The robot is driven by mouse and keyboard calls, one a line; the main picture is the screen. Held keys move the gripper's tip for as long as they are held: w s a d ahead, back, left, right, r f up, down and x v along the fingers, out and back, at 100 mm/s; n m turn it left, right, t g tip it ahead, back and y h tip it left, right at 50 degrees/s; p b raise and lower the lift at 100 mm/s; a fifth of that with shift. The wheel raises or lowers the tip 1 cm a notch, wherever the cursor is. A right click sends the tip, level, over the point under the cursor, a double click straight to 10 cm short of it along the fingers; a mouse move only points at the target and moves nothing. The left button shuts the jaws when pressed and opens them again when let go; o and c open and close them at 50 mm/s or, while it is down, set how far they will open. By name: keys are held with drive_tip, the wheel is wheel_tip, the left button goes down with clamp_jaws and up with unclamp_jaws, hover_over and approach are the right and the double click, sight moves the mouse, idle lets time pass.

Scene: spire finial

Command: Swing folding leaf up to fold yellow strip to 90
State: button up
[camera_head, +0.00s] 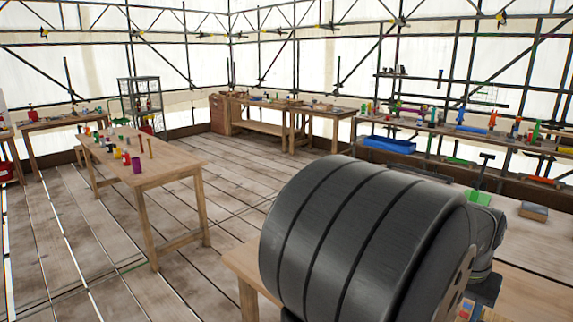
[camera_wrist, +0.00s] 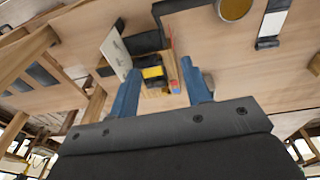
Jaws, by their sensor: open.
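In the wrist view my gripper (camera_wrist: 162,72) is open, with its two blue fingers apart and nothing gripped between them. A small yellow piece (camera_wrist: 152,72), which looks like the yellow strip, shows on a dark block beyond and between the fingertips. A pale flat plate (camera_wrist: 114,48) stands left of it, beside the left finger. I cannot tell which part is the folding leaf. How far the strip is bent is too small to tell. In the head view my large dark arm link hides most of the near bench, and the gripper is not visible there.
In the wrist view, a black angled piece (camera_wrist: 146,42), a small red and blue piece (camera_wrist: 174,84) and a gold disc (camera_wrist: 235,8) are near. In the head view, a green tool (camera_head: 478,197) and a block (camera_head: 533,211) lie on the right bench. Other benches stand farther away.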

wheel_tip(320, 180, up, 7)
drive_tip(key=a, duration=0.1)
drive_tip(key=a+f+n+t, duration=0.1)
drive_tip(key=a+f+n, duration=0.4)
drive_tip(key=n, duration=1.2)
drive_tip(key=shift+a+n, duration=0.4)
drive_tip(key=shift+a, duration=0.5)
drive_tip(key=w+d+g+y, duration=0.3)
drive_tip(key=w+d, duration=0.2)
drive_tip(key=w, duration=0.1)
drive_tip(key=s+f, duration=0.1)
drive_tip(key=f, duration=0.4)
drive_tip(key=a+f, duration=0.1)
drive_tip(key=f, duration=0.5)
drive_tip(key=s+a+f, duration=0.1)
drive_tip(key=f, duration=0.5)
drive_tip(key=shift+s+a+f, duration=0.1)
drive_tip(key=shift+s+a, duration=0.15)
drive_tip(key=shift+s, duration=0.1)
